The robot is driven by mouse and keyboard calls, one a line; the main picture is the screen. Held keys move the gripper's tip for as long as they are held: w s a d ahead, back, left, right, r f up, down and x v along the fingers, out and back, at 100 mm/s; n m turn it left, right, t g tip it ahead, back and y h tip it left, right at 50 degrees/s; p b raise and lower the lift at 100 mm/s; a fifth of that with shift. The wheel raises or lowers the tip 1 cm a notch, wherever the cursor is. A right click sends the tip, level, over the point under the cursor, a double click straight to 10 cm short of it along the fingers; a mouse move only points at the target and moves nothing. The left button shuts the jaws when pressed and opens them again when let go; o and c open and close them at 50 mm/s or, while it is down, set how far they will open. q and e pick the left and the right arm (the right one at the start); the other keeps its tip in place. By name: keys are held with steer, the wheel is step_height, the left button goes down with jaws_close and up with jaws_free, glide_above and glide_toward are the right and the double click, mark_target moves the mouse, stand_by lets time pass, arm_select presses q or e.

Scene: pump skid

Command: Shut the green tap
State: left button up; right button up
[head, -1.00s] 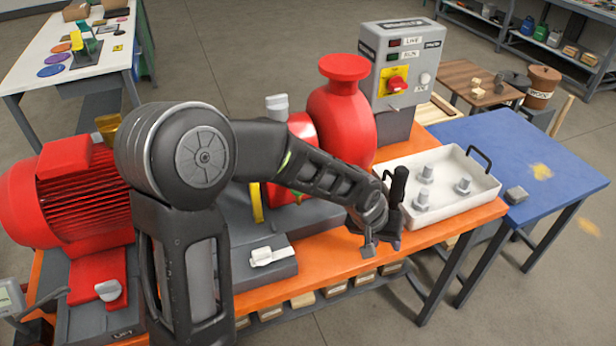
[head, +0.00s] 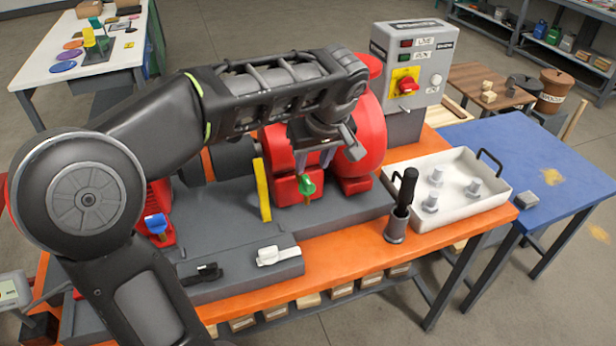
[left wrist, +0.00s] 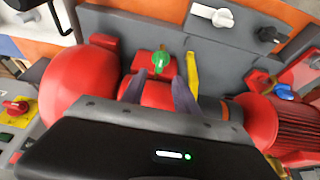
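The green tap (head: 306,185) sits on a red block at the front of the red pump, with its handle pointing roughly up in the head view. It also shows in the left wrist view (left wrist: 160,62), its handle ahead of the fingers and between their lines. My left gripper (head: 314,158) is just above the tap in the head view, fingers pointing down. In the left wrist view its two fingers (left wrist: 158,88) are apart with nothing between them, and no contact with the tap shows. My right gripper is in neither view.
A yellow post (head: 262,190) stands close left of the tap. White (head: 278,255), black (head: 203,272) and blue (head: 156,224) taps are nearby. A black-handled tool (head: 407,188) stands in a grey holder beside a white tray (head: 470,212). A switch panel (head: 412,65) rises behind.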

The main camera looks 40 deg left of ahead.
mark_target(307, 180)
arm_select(q)
steer(key=shift+p+x, duration=0.65)
steer(key=shift+x, duration=3.25)
steer(key=shift+c, duration=0.5)
jaws_close()
